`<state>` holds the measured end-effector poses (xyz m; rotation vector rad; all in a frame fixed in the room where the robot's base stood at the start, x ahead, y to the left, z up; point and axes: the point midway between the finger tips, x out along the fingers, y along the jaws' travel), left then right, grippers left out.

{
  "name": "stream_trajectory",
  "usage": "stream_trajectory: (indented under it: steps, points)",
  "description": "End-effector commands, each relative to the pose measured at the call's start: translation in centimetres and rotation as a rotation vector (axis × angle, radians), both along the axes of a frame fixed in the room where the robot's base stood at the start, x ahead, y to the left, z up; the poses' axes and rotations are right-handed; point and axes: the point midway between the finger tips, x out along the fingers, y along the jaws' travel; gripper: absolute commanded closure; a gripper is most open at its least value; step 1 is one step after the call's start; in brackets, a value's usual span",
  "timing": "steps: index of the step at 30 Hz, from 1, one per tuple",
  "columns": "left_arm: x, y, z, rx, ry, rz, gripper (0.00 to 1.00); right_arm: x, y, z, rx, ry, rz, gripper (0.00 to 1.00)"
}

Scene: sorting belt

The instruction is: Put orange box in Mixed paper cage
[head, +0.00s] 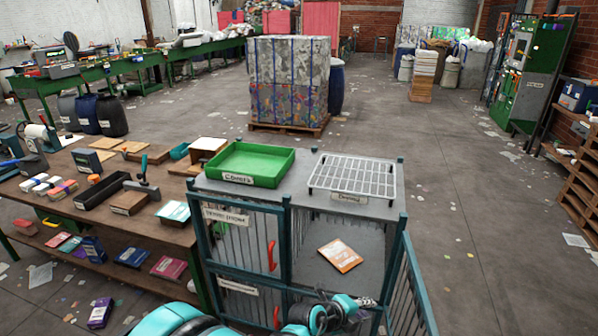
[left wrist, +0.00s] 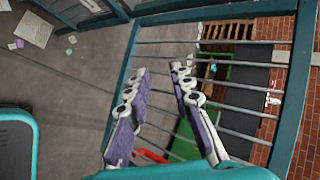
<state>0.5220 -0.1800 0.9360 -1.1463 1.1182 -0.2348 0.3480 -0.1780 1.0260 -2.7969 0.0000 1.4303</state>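An orange box (head: 340,255), flat with pale print, lies on the grey floor of the right-hand upper compartment of a teal-framed cage (head: 288,230). That compartment's front looks open. The left-hand upper compartment has a barred front, a red handle (head: 272,256) and a white label (head: 226,216), too blurred to read surely. My left gripper (head: 345,309) is low in front of the right-hand compartment, apart from the box. In the left wrist view its purple-padded fingers (left wrist: 161,70) are apart with nothing held; bars and a red handle (left wrist: 150,156) show behind. My right gripper is not in view.
A green tray (head: 250,163) and a white wire rack (head: 352,177) sit on the cage top. A barred door (head: 412,285) stands out at the cage's right. A wooden table (head: 150,226) with several items is at the left. Open floor lies right.

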Motion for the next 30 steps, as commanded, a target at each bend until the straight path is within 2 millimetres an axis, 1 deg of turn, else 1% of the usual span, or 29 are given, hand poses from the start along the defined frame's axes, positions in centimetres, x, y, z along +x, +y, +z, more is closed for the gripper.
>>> stream_trajectory:
  steps: [5,8,11,14,15,17,18,20,21,23,24,26,27,29,30]
  points:
    - [0.9,0.3,3.4,-0.102,-0.028,0.042,0.78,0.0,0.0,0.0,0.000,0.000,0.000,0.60]
    - [1.5,0.7,5.9,-0.175,-0.050,0.077,0.78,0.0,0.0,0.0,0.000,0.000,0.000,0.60]
    - [2.3,1.6,9.1,-0.267,-0.076,0.130,0.78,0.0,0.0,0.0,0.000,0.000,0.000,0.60]
    - [3.2,3.2,12.6,-0.370,-0.105,0.201,0.78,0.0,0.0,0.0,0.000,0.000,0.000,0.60]
    - [3.6,4.0,14.2,-0.415,-0.117,0.238,0.78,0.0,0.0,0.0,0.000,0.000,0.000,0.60]
    - [4.2,5.8,16.7,-0.489,-0.138,0.306,0.78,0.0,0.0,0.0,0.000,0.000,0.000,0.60]
    - [4.7,7.4,18.5,-0.545,-0.153,0.364,0.78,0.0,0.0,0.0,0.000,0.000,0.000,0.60]
    - [5.3,10.6,21.3,-0.636,-0.172,0.471,0.78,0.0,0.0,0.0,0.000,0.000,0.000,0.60]
    - [5.6,13.2,23.0,-0.698,-0.181,0.559,0.78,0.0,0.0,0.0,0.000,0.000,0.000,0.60]
    - [5.8,17.7,24.9,-0.786,-0.187,0.708,0.78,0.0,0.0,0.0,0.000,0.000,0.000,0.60]
    - [5.6,20.8,25.7,-0.839,-0.181,0.813,0.78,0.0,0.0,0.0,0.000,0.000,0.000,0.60]
    - [4.9,25.4,25.9,-0.905,-0.156,0.976,0.78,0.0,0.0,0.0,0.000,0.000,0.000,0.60]
    - [4.0,28.3,25.6,-0.941,-0.128,1.086,0.78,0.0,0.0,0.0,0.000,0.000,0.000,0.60]
    - [2.3,32.2,24.3,-0.983,-0.068,1.247,0.78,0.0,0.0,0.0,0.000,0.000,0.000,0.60]
    - [0.8,34.4,23.1,-1.002,-0.014,1.354,0.78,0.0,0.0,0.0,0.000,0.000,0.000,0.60]
